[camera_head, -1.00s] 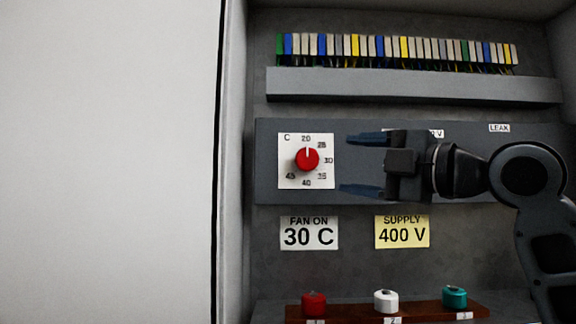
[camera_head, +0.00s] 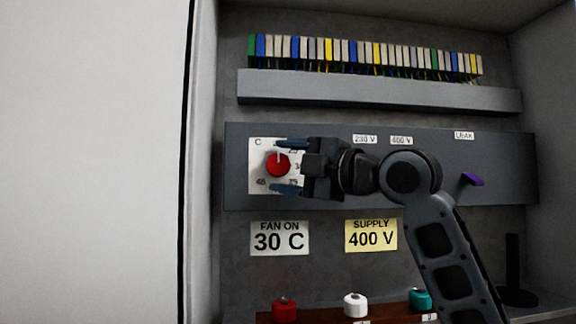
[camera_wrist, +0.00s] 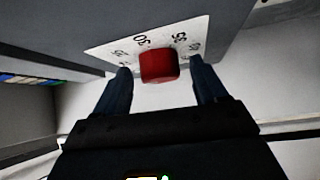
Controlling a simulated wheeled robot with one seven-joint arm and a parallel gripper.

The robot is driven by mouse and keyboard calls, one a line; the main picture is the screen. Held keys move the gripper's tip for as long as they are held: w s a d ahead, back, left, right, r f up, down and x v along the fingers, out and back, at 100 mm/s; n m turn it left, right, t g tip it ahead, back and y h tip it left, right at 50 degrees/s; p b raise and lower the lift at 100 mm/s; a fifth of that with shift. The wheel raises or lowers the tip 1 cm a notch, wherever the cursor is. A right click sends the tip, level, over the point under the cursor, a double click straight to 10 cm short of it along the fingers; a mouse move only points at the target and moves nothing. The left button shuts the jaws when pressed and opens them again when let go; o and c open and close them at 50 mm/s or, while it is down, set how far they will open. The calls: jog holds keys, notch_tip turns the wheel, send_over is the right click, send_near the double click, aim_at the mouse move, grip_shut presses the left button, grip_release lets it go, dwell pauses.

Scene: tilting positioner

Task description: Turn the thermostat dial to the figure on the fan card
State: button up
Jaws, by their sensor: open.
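The red thermostat dial (camera_head: 278,165) sits on a white scale plate (camera_head: 256,181) at the left of the grey panel. Its white mark points up, towards where 20 stood in the earlier view. My gripper (camera_head: 289,167) is open in front of the plate, one finger above the dial and one below, and it hides part of the scale. In the wrist view the dial (camera_wrist: 159,65) lies between the two open fingertips (camera_wrist: 159,70), with a gap on each side. The fan card (camera_head: 279,238) below the panel reads FAN ON 30 C.
A yellow card (camera_head: 371,235) reads SUPPLY 400 V. A purple lever (camera_head: 472,179) is at the panel's right, under the LEAK label. Red (camera_head: 284,308), white (camera_head: 355,305) and teal (camera_head: 420,299) knobs stand below. A grey duct (camera_head: 380,92) runs above the panel.

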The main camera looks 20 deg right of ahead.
jog(key=shift+c, duration=0.5)
jog(key=c, duration=1)
jog(key=shift+o, duration=0.2)
jog(key=shift+f+b, duration=0.15)
jog(key=shift+b, duration=0.25)
